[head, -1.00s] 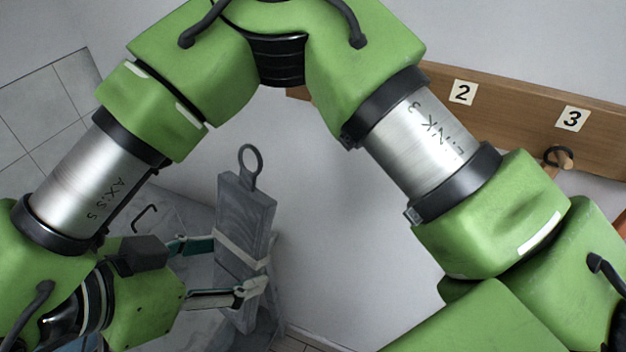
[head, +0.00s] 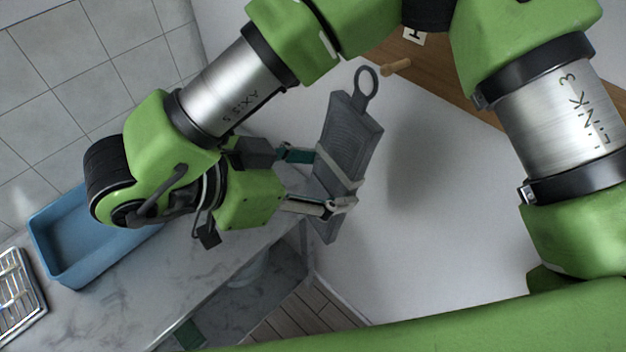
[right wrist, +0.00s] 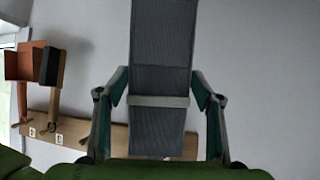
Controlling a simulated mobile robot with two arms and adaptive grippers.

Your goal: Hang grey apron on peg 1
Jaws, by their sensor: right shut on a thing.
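The grey apron (head: 346,150) is a flat folded bundle with a pale band around it and a dark ring loop (head: 366,88) at its top. It hangs slightly tilted in the head view. My right gripper (head: 335,182) is shut on its middle, one finger on each side. The right wrist view also shows the apron (right wrist: 162,50) between the fingers. Peg 1 (head: 397,67) is a wooden peg just right of the loop in the picture, below a partly hidden number label (head: 413,36). Loop and peg look apart; their depth gap is unclear. My left gripper is out of view.
The wooden peg board (head: 455,88) is partly hidden by my arm. A blue basin (head: 75,245) and a wire rack (head: 18,290) sit on the marble counter (head: 150,285). In the right wrist view, a brown thing (right wrist: 20,65) and a dark-topped thing (right wrist: 52,70) are by the board.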

